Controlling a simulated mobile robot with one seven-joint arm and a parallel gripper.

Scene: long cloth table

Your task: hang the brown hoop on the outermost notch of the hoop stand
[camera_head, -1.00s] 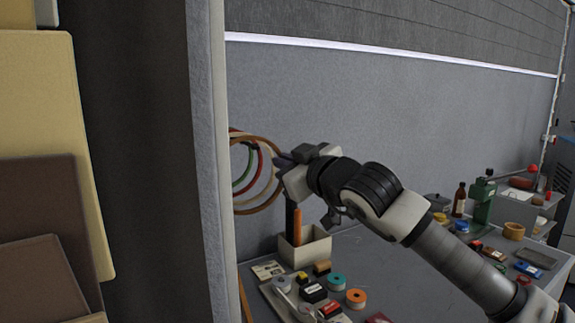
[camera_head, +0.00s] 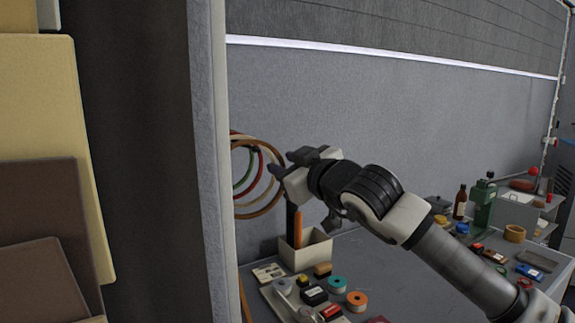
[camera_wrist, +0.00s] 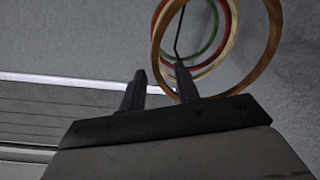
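The brown hoop (camera_head: 266,209) hangs at the left beside the tall panel. It also shows in the wrist view (camera_wrist: 274,48) as the largest, nearest ring, with its lower left part by my fingers. Red, green and pale hoops hang behind it. A thin dark rod of the hoop stand (camera_wrist: 178,42) shows inside the rings. The rest of the stand is mostly hidden, and I cannot tell which notch bears the brown hoop. My gripper (camera_wrist: 160,88) is open, its two fingers apart at the hoop's edge. I cannot tell whether they touch it. In the head view my gripper (camera_head: 280,165) is at the hoop's right side.
A tall grey panel (camera_head: 209,160) blocks the left of the head view. A white box (camera_head: 316,250) with an orange-handled item stands below my gripper. A tray with tape rolls and small items lies in front. Bottles and tools stand at the right of the grey table (camera_head: 400,285).

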